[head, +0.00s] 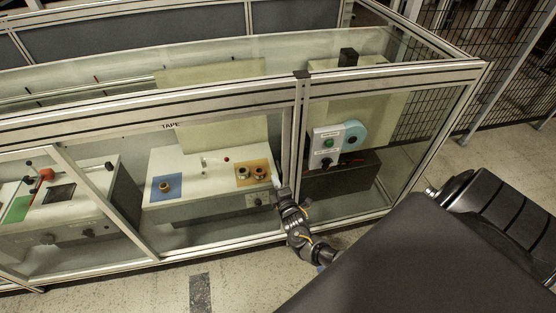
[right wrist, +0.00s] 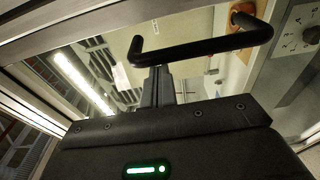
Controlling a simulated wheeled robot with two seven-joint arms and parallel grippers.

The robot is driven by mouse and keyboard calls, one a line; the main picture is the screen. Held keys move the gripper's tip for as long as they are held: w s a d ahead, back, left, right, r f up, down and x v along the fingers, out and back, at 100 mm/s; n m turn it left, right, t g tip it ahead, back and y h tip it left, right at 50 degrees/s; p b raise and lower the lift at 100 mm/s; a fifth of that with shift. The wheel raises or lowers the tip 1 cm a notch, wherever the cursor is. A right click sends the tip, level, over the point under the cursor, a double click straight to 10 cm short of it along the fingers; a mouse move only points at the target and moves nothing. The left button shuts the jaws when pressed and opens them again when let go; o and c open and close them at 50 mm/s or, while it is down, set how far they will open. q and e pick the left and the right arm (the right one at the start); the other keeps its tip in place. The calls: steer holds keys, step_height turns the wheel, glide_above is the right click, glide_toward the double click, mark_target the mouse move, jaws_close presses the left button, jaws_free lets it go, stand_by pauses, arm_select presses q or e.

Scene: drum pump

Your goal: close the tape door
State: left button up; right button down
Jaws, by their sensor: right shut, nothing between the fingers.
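The tape door is a clear panel in an aluminium frame under the "TAPE" label (head: 170,126) in the head view. Whether it stands fully shut or partly open is hard to tell. My right gripper (head: 279,187) is at the right side of this bay, by the upright post. In the right wrist view a black bar handle (right wrist: 205,48) crosses above my right gripper (right wrist: 158,72). The fingers are together and empty, their tips near the handle's left part; contact cannot be told. My left gripper is not in view.
Behind the glass are a white bench (head: 205,165) with a blue pad (head: 166,187) and an orange pad (head: 255,172) holding small rings. A bay with a light-blue disc (head: 353,135) lies to the right. Bare floor (head: 180,290) runs in front.

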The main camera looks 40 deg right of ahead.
steer(key=s+a+b, duration=0.1)
steer(key=s+a, duration=0.4)
steer(key=s, duration=0.2)
steer(key=shift+s+a, duration=0.25)
steer(key=shift+s, duration=0.15)
